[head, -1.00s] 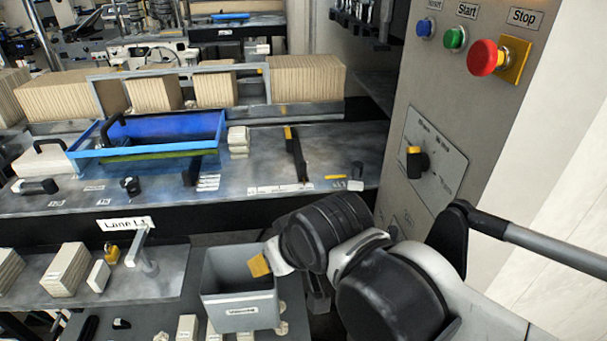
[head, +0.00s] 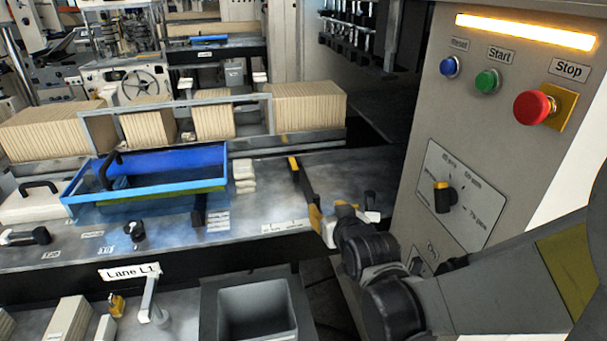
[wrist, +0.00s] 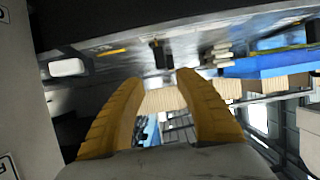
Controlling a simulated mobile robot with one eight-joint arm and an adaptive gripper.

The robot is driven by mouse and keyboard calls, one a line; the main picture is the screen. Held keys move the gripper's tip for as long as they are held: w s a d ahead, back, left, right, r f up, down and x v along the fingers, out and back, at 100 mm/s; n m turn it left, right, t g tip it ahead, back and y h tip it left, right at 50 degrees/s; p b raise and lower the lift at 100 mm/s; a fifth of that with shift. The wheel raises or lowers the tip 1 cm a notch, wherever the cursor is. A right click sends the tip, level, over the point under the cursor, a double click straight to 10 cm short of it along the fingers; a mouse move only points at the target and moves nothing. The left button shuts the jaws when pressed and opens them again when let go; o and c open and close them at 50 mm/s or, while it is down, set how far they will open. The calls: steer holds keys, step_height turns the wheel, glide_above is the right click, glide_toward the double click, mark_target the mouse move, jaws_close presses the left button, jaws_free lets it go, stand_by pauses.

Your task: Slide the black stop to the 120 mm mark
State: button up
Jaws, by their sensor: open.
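The black stop (head: 305,184) is a narrow black bar with a yellow far end. It lies on the grey deck, right of the white blocks and blue tray, beside a white scale strip (head: 285,226). The scale's marks are too small to read. My gripper (head: 322,213) is by the near end of the stop and partly covers that area; I cannot tell whether it touches. In the wrist view my yellow fingers (wrist: 158,80) are spread and nothing is between them. A dark upright piece (wrist: 157,55), probably the stop, shows beyond their tips.
The blue tray (head: 75,200) and white blocks (head: 245,178) stand left of the stop. The control panel (head: 420,130), with buttons and a selector knob, rises close on the right. A grey bin (head: 222,318) stands below the deck's front edge.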

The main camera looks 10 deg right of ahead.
mark_target(317, 200)
steer(key=b+x, duration=0.2)
steer(key=x, duration=0.8)
steer(key=shift+b, duration=0.3)
steer(key=shift+s, duration=0.1)
jaws_close()
